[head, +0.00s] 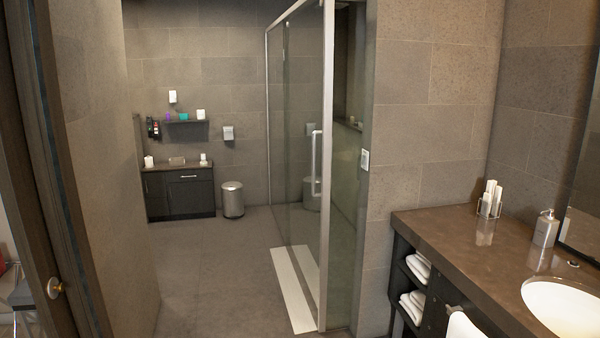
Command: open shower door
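The shower door (298,130) is a tall clear glass panel in a pale metal frame, in the middle of the head view. A vertical bar handle (316,163) is on the glass close to the near metal post (327,170). More glass (345,235) shows right of that post, beside the tiled wall. I see no clear gap, but I cannot tell for certain whether the door is fully closed. Neither of my grippers is in view, and nothing is seen touching the handle.
A pale strip mat (290,290) lies at the foot of the glass. The floor (205,275) left of it is clear. A vanity counter (440,230) juts in at right. A bin (232,200) and a dark cabinet (185,195) stand at the back. A door edge (60,200) is at left.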

